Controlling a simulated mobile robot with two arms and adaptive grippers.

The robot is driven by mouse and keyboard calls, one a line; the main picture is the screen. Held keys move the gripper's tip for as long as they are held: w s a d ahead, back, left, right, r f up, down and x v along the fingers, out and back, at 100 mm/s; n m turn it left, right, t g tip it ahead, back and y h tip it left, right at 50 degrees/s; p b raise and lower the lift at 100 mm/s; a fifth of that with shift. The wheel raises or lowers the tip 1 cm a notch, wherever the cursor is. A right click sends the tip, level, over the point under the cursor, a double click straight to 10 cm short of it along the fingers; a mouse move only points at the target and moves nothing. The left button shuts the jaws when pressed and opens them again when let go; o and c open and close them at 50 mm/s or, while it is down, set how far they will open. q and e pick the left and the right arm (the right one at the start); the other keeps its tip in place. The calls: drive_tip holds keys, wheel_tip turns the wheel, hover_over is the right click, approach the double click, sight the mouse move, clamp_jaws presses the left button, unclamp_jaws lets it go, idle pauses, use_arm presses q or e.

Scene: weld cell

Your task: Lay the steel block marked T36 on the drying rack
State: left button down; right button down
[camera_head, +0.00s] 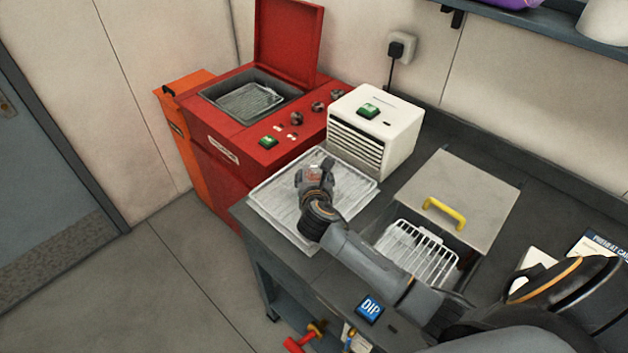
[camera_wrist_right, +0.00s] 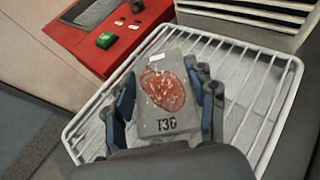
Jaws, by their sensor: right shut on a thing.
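The steel block marked T36 (camera_wrist_right: 160,118) is a grey plate with a speckled orange-red patch. In the right wrist view it sits between the fingers of my right gripper (camera_wrist_right: 165,105), which is shut on it. The drying rack (camera_wrist_right: 92,140) is a white wire rack over a pale tray, directly behind the block in that view. In the head view the rack (camera_head: 275,212) lies on the bench in front of the white heater, and my right gripper (camera_head: 318,175) is over it, mostly hiding the block. I cannot tell whether the block touches the wires. My left gripper is not in view.
A white slatted unit (camera_head: 385,135) with a green switch stands behind the rack. A red machine (camera_head: 235,145) with an open lid is at the left. A dip tank with a wire basket (camera_head: 420,255) and a yellow-handled lid (camera_head: 465,190) is at the right.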

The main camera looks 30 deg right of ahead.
drive_tip(key=shift+f, duration=0.85)
drive_tip(key=shift+c, duration=2.2)
unclamp_jaws()
drive_tip(key=shift+s+f, duration=0.1)
drive_tip(key=shift+a, duration=0.1)
drive_tip(key=v, duration=1.2)
drive_tip(key=shift+b, duration=0.35)
